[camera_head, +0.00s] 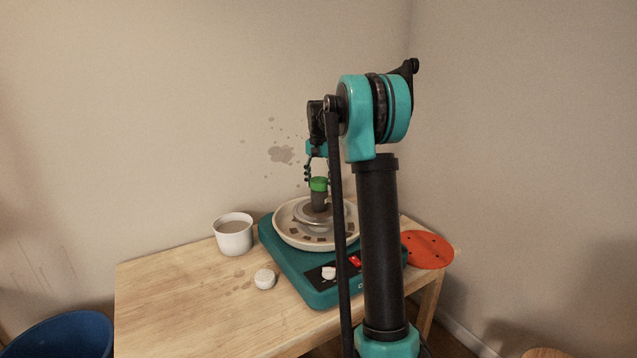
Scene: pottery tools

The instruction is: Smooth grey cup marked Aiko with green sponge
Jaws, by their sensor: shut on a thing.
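My gripper (318,177) is shut on the green sponge (318,184) above the middle of the pottery wheel. A small dark grey cup (319,202) stands upright on the wheel head, right below the sponge. The sponge appears to meet the cup's top; I cannot tell if it reaches inside. No name is readable on the cup at this size. The wheel has a pale splash pan (283,229) and a teal base (290,273). My arm hides the right side of the pan and part of the base.
A white cup of brownish liquid (234,240) and a round white piece (265,279) stand left of the wheel on the wooden table (180,290). A red switch (355,260) is on the base. A red-orange disc (428,250) lies at right. A blue bucket (60,337) is lower left.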

